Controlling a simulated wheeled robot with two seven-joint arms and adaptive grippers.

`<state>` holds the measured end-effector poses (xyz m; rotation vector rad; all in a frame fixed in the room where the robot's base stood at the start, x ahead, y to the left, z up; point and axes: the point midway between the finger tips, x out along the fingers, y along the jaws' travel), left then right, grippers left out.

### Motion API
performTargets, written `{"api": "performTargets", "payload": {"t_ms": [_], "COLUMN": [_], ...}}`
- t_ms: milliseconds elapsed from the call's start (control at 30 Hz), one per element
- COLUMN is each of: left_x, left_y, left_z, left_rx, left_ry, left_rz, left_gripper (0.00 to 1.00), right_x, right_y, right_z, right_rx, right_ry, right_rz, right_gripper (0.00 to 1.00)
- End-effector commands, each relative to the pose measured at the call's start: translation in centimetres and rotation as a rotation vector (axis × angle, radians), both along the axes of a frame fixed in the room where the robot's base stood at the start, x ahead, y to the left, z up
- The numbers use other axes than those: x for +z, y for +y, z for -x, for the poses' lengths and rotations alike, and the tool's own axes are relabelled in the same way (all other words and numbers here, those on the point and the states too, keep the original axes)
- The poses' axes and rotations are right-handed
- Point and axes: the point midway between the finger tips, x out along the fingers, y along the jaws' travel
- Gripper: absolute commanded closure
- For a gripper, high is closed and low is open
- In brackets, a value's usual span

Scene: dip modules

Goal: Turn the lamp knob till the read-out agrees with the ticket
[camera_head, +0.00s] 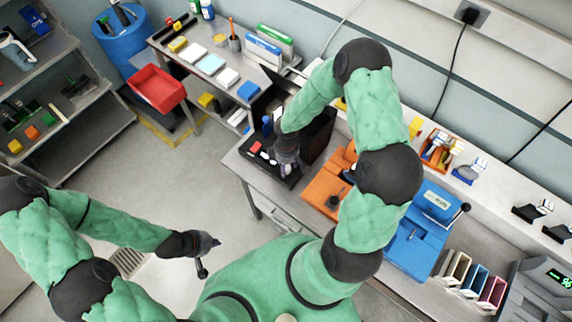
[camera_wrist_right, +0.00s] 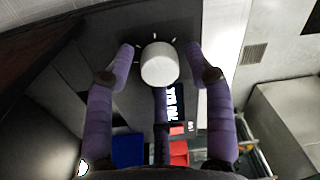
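The white round lamp knob (camera_wrist_right: 159,63) sits on a dark panel with pale tick marks around it. My right gripper (camera_wrist_right: 160,60) has its purple fingers apart on both sides of the knob, with a small gap visible on each side. A lit read-out (camera_wrist_right: 174,103) with white characters is below the knob, partly behind a purple finger; I cannot read it surely. In the head view my right gripper (camera_head: 287,168) is over the black instrument (camera_head: 318,135) and hides the knob. I cannot identify the ticket surely. My left gripper (camera_head: 207,247) hangs over the floor, away from the bench.
An orange module (camera_head: 322,190) and a blue module (camera_head: 412,240) stand along the bench to the right of the black instrument. Several coloured slabs stand in a rack (camera_head: 468,275) further right. A red bin (camera_head: 157,89) and a blue barrel (camera_head: 122,42) are at upper left.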

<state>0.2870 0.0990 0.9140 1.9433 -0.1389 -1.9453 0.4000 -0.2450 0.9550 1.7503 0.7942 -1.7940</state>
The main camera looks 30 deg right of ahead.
Motion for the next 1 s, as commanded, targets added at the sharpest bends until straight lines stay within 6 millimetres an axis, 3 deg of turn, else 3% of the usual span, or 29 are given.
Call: {"api": "performTargets", "payload": {"t_ms": [33,133,333,700,1000], "left_x": [0.0,0.0,-0.3,-3.4,-3.3], "left_y": [0.0,0.0,0.0,0.0,0.0], "left_z": [0.0,0.0,0.0,0.0,0.0], "left_rx": [0.0,0.0,0.0,0.0,0.0], "left_ry": [0.0,0.0,0.0,0.0,0.0], "left_rz": [0.0,0.0,0.0,0.0,0.0], "left_gripper": [1.0,1.0,1.0,1.0,1.0], "right_x": [0.0,0.0,-0.1,-0.2,0.0], "right_y": [0.0,0.0,0.0,0.0,0.0], "right_z": [0.0,0.0,0.0,0.0,0.0], "right_rx": [0.0,0.0,-0.014,-0.24,-0.268], "right_ry": [0.0,0.0,-0.002,-0.003,-0.001], "right_rz": [0.0,0.0,0.0,0.0,-0.001], "right_gripper": [0.69,0.97,0.97,0.97,0.97]}}
